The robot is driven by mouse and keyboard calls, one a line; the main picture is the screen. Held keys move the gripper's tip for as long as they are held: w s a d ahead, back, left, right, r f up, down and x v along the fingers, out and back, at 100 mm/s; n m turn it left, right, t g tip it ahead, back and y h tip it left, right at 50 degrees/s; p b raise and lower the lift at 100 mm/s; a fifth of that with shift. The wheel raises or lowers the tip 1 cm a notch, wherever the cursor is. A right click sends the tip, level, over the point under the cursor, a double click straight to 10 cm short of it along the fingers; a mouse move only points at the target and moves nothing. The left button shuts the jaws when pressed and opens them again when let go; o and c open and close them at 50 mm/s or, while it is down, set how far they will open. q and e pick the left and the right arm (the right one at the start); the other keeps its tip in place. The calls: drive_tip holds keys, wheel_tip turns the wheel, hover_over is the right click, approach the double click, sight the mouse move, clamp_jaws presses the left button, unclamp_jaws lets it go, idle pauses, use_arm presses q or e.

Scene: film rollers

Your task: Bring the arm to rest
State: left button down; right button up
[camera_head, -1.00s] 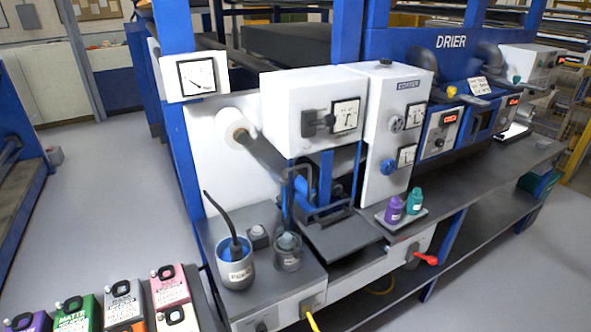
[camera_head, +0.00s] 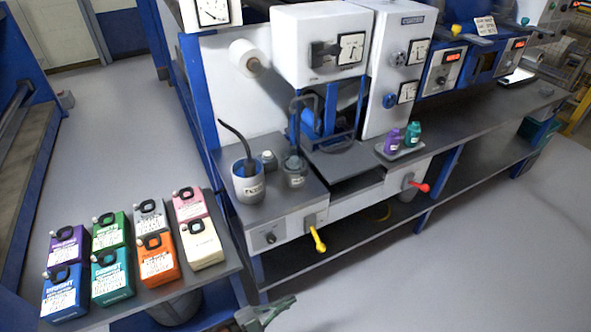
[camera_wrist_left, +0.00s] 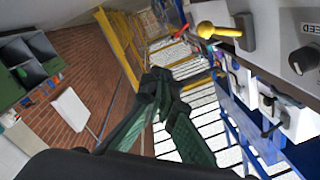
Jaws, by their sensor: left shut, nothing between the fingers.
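My left gripper (camera_head: 279,306) shows at the bottom edge of the head view, in front of the machine bench and right of the jug table. Only its greenish finger end is in the picture; the rest of the arm is cut off. In the left wrist view its two dark green fingers (camera_wrist_left: 160,82) meet at the tips with nothing held. It is apart from the bench and touches nothing that I can see. My right gripper is in neither view.
A low table (camera_head: 222,273) with several coloured jugs stands at left. The machine bench (camera_head: 290,213) has a yellow lever (camera_head: 318,240) and a red lever (camera_head: 420,186) on its front. Open floor (camera_head: 480,260) lies to the right.

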use_arm(q)
drive_tip(key=s+a+f+n+t+y+p, duration=0.15)
drive_tip(key=a+f+n+y, duration=0.35)
drive_tip(key=a+f, duration=0.5)
drive_tip(key=s+a+f+n+y+p, duration=0.3)
drive_tip(key=a+f+n+y, duration=0.15)
drive_tip(key=a+f, duration=0.6)
drive_tip(key=s+a+f+n+g+y+p, duration=0.1)
drive_tip(key=s+a+f+n+g+y, duration=0.2)
drive_tip(key=s+f, duration=0.5)
drive_tip(key=s+a+f+n+g+y+p, duration=0.1)
drive_tip(key=s+a+f, duration=0.2)
drive_tip(key=s, duration=0.4)
drive_tip(key=s+a+f+n+g+y+p, duration=0.1)
drive_tip(key=s+a+f, duration=0.1)
drive_tip(key=s+f, duration=0.35)
drive_tip(key=s+a+f+n+g+y, duration=0.1)
drive_tip(key=s+a, duration=0.2)
drive_tip(key=s, duration=0.6)
drive_tip(key=s+f+n+g+p, duration=0.1)
drive_tip(key=s+g, duration=0.3)
drive_tip(key=s, duration=1.6)
drive_tip(key=shift+s+f+n+p, duration=0.2)
drive_tip(key=shift+f+n+p, duration=0.3)
drive_tip(key=shift+f, duration=0.35)
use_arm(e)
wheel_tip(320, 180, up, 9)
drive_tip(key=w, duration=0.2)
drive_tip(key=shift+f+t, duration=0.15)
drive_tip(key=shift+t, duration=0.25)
